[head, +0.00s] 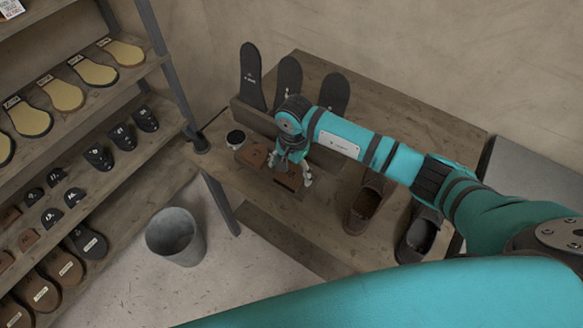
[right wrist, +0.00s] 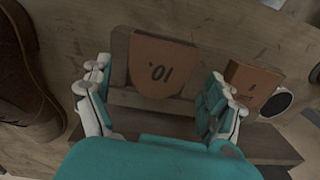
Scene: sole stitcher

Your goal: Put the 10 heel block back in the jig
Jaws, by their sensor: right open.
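The brown heel block marked 10 (right wrist: 163,68) shows in the right wrist view, its number upside down. It lies between the two fingers of my right gripper (right wrist: 160,100), against a dark wooden piece (right wrist: 119,68) that looks like part of the jig. I cannot tell how deep the block sits. My right gripper is open, with a visible gap beside the block. In the head view the gripper (head: 292,172) is low over the bench and largely hides the 10 block. A second brown block (right wrist: 250,84) is to its right in the wrist view. My left gripper is out of view.
A small dark tin (head: 235,138) stands left of the gripper on the bench (head: 335,225). Dark soles (head: 251,75) stand upright in a rack behind. A grey bin (head: 175,236) and a stocked shelf (head: 135,172) are at left.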

